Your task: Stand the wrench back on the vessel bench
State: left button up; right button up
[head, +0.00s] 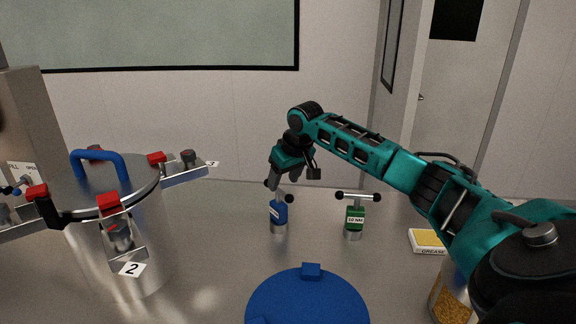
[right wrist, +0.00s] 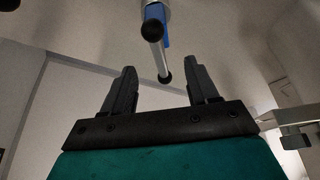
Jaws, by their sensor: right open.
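A blue wrench (head: 279,213) with a T-handle and black ball ends stands upright on the grey bench (head: 215,235). A green wrench (head: 355,218) labelled 10 NM stands upright to its right. My right gripper (head: 274,184) is at the top of the blue wrench and partly hides its handle. In the right wrist view, the fingers are apart and empty. The blue wrench's handle bar (right wrist: 159,57) lies in line with the gap between them, with visible space on both sides. My left gripper is not in view.
The steel vessel (head: 145,235) with red-capped clamps and a blue lid handle (head: 99,160) stands at the left. A round blue lid (head: 308,300) lies at the front. A grease box (head: 427,241) and a jar (head: 452,303) are at the right.

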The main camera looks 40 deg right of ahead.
jog(key=shift+v, duration=2.3)
